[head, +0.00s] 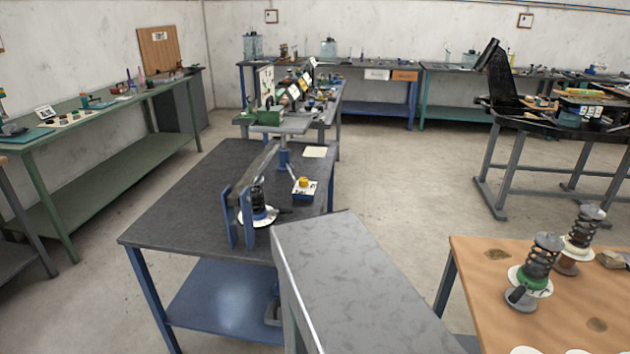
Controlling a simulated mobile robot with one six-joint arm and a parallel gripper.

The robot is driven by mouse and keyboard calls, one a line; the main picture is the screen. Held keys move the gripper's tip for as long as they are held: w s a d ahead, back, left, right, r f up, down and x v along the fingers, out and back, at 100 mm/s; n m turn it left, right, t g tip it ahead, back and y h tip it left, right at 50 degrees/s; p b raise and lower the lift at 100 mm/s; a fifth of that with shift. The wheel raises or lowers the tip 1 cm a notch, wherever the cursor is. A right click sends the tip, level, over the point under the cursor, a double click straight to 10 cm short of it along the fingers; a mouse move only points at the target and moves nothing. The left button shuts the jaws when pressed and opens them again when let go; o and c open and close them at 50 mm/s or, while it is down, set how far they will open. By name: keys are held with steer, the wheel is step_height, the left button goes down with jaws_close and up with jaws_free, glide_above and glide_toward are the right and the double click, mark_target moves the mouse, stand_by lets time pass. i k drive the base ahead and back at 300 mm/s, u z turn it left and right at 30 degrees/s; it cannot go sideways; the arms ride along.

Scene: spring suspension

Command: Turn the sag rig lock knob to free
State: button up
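A rig that looks like the sag rig stands on the dark-topped blue bench (190,205) in the middle of the head view. It has blue uprights (235,215), a grey beam (262,168) and a dark coil spring (258,198) on a white round plate (262,216). To its right sits a small white and blue box with a yellow knob (303,182) on top. I cannot tell whether this is the lock knob, or what setting it shows. A small dark part lies by the plate, too small to make out. My gripper is not in view.
A grey mottled surface (345,280) fills the near centre, in front of the rig bench. A wooden-topped table (480,280) with two coil-over springs (540,262) (583,228) is at right. Floor (410,200) is clear between the rig bench and right-hand benches.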

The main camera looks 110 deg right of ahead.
mark_target(303, 182)
steer(key=u, duration=0.15)
steer(key=k, duration=0.6)
steer(key=z, duration=2.2)
steer(key=i, duration=1)
steer(key=z, duration=0.2)
steer(key=k, duration=0.2)
steer(key=u, duration=0.05)
